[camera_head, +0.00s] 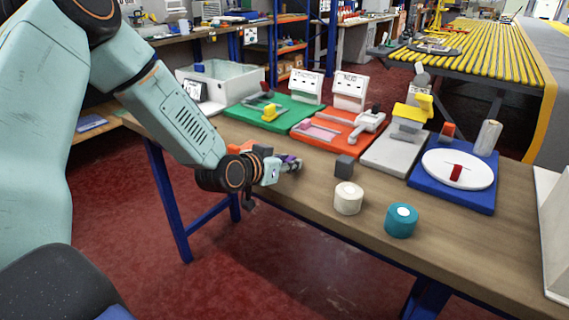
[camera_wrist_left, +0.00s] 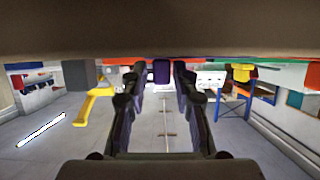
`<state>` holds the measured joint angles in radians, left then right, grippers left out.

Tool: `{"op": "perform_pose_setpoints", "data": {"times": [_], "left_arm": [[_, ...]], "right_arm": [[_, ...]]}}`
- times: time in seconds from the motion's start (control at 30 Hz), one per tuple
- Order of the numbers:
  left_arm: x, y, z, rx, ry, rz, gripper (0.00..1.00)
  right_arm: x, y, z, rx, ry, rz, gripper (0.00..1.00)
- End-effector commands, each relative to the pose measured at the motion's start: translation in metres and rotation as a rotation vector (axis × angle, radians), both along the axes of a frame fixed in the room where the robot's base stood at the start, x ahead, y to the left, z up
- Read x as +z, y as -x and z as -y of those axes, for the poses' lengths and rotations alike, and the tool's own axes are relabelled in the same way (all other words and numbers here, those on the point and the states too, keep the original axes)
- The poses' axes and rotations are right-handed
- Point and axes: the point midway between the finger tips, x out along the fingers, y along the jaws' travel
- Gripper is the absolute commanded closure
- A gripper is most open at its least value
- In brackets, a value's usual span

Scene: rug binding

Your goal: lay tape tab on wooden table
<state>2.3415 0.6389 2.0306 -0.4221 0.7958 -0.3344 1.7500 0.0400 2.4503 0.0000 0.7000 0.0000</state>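The wooden table (camera_head: 310,195) crosses the head view; its brown top fills the upper part of the left wrist view, which looks upside down. My left gripper (camera_head: 290,165) is low over the table's near left part. In the left wrist view its two fingers (camera_wrist_left: 161,85) are apart. A small dark purple piece (camera_wrist_left: 162,72), perhaps the tape tab, shows between the fingertips with a gap on each side. In the head view, a bit of purple (camera_head: 289,158) shows at the gripper's tip, mostly hidden. I cannot tell its exact shape. My right gripper is not in view.
A dark grey cube (camera_head: 344,167), a cream roll (camera_head: 348,198) and a teal roll (camera_head: 401,220) stand right of the gripper. An orange-red part (camera_head: 240,148) lies close behind it. Green (camera_head: 245,112), red (camera_head: 319,141) and blue (camera_head: 480,199) stations line the back.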

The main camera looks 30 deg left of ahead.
Motion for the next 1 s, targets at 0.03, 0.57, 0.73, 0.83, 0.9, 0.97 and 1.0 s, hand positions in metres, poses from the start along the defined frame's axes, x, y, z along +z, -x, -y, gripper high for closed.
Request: {"op": "perform_pose_setpoints", "data": {"times": [0.03,0.57,0.73,0.83,0.9,0.97,1.0], "left_arm": [[0.0,0.0,0.0,0.0,0.0,0.0,0.79],[0.0,0.0,0.0,0.0,0.0,0.001,1.0],[0.015,0.0,0.0,0.0,0.0,0.003,1.0],[0.036,-0.001,0.0,0.001,0.001,0.006,1.0],[0.051,-0.001,-0.001,0.002,0.001,0.006,1.0],[0.062,0.0,0.0,0.0,0.001,0.004,1.0],[0.07,-0.001,0.0,0.001,0.0,0.005,1.0]], "right_arm": [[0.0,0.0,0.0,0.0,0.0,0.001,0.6],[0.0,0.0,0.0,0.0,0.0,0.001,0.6],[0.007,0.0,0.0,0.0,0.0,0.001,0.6],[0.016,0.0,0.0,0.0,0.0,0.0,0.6],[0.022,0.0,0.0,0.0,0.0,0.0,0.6],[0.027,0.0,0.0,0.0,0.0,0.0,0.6],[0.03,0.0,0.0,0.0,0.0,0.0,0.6]]}}
